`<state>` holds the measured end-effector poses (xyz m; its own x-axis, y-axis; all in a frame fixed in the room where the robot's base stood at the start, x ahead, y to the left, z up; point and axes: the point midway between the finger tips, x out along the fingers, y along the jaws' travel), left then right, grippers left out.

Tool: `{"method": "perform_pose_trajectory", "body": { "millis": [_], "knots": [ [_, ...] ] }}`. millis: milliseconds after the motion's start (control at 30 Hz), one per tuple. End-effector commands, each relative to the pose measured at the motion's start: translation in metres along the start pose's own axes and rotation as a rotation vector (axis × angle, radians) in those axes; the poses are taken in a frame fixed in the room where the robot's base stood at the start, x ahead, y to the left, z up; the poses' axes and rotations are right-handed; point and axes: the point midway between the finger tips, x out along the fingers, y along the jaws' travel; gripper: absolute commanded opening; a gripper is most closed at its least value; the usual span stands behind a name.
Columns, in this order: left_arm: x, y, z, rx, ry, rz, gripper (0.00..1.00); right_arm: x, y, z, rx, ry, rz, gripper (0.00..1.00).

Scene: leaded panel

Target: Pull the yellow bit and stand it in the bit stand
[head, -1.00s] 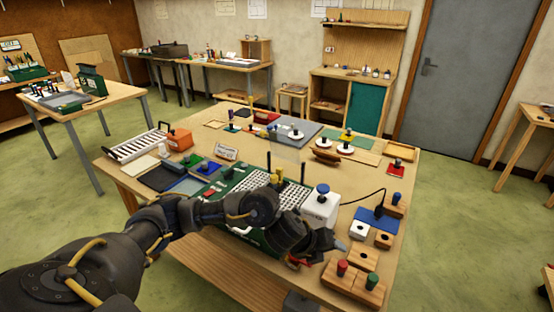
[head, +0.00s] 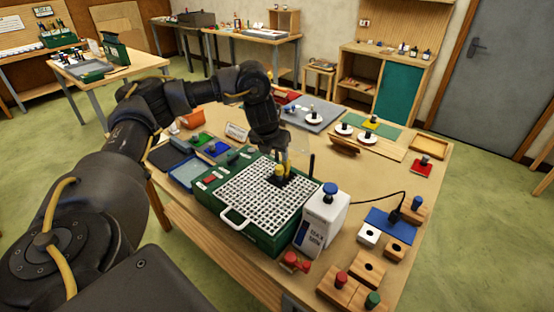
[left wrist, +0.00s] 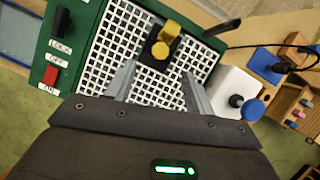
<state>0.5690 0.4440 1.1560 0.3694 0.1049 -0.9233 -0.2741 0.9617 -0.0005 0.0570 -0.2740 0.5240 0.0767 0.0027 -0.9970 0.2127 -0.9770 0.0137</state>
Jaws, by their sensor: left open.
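The yellow bit (head: 280,169) stands on a black block on the white grid of the green grinder (head: 243,214). In the left wrist view the yellow bit (left wrist: 169,29) shows upright on its black mount. My left gripper (head: 284,158) is over the grid close to the yellow bit, with its fingers partly hidden. In the left wrist view the left gripper (left wrist: 158,66) is open and empty, its fingertips short of the bit. Wooden blocks (head: 369,268) at the front right have holes or coloured knobs; I cannot tell which is the bit stand. My right gripper is out of view.
A white bottle-like container (head: 322,222) with a blue knob stands beside the grinder. A black rod (head: 311,165) rises at the grid's back right. A blue pad (head: 389,222) with a black cable and a red piece (head: 293,262) lie nearby.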

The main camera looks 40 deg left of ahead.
Motion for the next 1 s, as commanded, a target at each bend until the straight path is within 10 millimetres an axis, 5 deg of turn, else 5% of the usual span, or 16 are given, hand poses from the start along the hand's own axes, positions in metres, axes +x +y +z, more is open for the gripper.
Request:
{"method": "perform_pose_trajectory", "body": {
  "millis": [433,1000],
  "knots": [
    [0.078,0.002,-0.004,-0.006,0.004,0.001,0.54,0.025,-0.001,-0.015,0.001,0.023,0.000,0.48],
    [0.099,0.002,-0.002,-0.004,-0.001,0.002,0.54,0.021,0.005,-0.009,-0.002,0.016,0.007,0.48]
  ]
}}
